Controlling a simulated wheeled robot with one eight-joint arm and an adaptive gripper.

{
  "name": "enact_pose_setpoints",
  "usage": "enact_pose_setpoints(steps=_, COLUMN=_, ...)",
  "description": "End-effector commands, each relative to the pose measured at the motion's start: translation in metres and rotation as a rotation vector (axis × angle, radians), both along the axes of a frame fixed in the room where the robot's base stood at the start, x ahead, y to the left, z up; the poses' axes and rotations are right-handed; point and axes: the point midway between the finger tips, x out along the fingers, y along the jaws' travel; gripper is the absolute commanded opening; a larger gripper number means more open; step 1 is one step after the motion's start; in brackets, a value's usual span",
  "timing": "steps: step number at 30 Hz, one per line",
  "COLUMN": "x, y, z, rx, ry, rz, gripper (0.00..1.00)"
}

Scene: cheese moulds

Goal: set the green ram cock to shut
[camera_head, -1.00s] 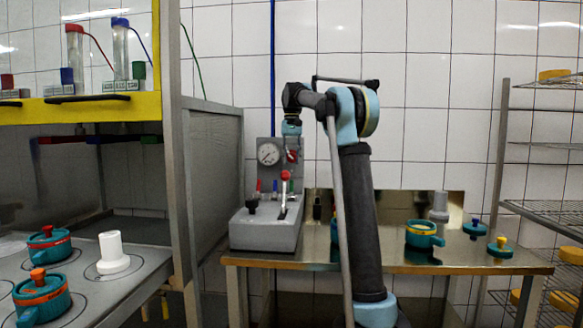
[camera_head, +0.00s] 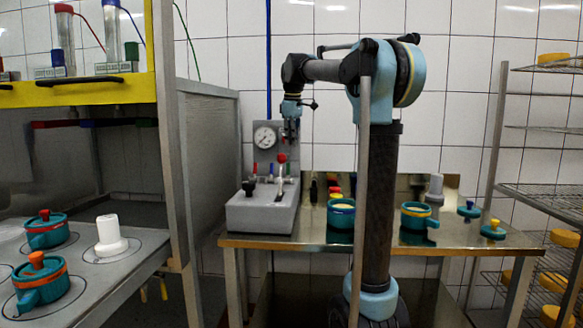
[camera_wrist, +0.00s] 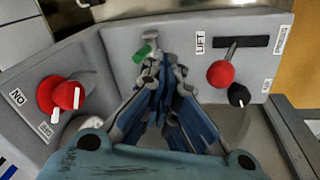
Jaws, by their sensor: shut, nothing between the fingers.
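The green ram cock (camera_wrist: 142,53) shows in the wrist view as a small green handle on a metal stem, on the grey panel just left of my fingertips. My gripper (camera_wrist: 167,68) is shut and empty, its fingertips beside the cock. I cannot tell whether they touch it.
A red-ball lever (camera_wrist: 220,73) and a black knob (camera_wrist: 238,95) stand close right of my fingers. A red rotary switch (camera_wrist: 68,95) is to the left. Teal pots (camera_head: 341,215) stand on the steel table right of the console. The rack post (camera_head: 175,150) stands left.

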Motion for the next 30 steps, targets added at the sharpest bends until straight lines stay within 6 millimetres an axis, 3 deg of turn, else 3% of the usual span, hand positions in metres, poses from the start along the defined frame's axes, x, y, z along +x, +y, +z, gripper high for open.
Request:
enact_pose_setpoints(steps=3, x=-0.018, y=-0.003, z=-0.002, rx=-0.038, ry=-0.060, rz=0.201, gripper=0.00)
enact_pose_setpoints(steps=9, x=-0.035, y=-0.007, z=-0.004, rx=-0.096, ry=-0.126, rz=0.429, gripper=0.00)
enact_pose_setpoints(steps=17, x=-0.036, y=-0.007, z=-0.012, rx=-0.116, ry=-0.145, rz=0.496, gripper=0.00)
enact_pose_setpoints(steps=30, x=-0.014, y=-0.006, z=-0.079, rx=-0.115, ry=-0.145, rz=0.494, gripper=0.00)
